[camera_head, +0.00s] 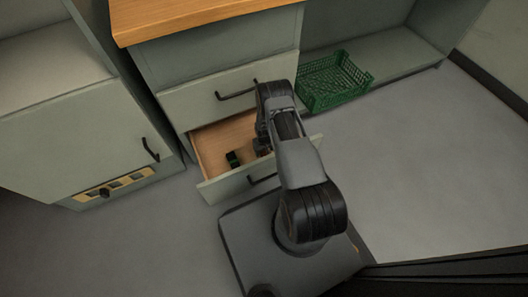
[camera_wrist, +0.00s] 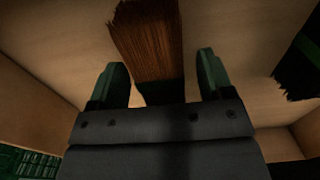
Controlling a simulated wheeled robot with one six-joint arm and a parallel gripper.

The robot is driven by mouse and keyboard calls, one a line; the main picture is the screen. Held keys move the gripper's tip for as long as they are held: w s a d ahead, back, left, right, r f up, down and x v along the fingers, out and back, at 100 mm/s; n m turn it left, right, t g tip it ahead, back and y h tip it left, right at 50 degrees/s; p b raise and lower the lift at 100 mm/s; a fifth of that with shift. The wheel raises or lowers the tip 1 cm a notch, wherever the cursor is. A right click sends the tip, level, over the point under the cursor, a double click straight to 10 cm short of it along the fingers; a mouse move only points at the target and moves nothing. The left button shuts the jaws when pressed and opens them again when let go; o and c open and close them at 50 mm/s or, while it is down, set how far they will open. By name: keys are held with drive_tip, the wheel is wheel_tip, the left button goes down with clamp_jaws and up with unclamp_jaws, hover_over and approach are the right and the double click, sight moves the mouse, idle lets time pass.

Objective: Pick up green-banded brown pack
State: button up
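The brown pack (camera_wrist: 150,42) is a bundle of brown bristles in the wrist view. It runs lengthwise into the space between my fingers. Its near end is dark, with perhaps a trace of green, and partly hidden by my gripper's body. My gripper (camera_wrist: 162,80) is open, with one dark green finger on each side of the pack and a gap on both sides. I cannot tell how far the fingers reach down beside it. In the head view my gripper (camera_head: 262,147) is inside the open drawer (camera_head: 222,137), where my arm hides much of the pack.
A black bristle pack (camera_wrist: 296,78) with a green band lies to the right in the wrist view. In the head view a dark green-banded pack (camera_head: 233,158) lies on the drawer floor. Drawer walls surround my gripper.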

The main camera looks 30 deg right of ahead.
drive_tip(key=c, duration=1)
drive_tip(key=shift+r, duration=0.15)
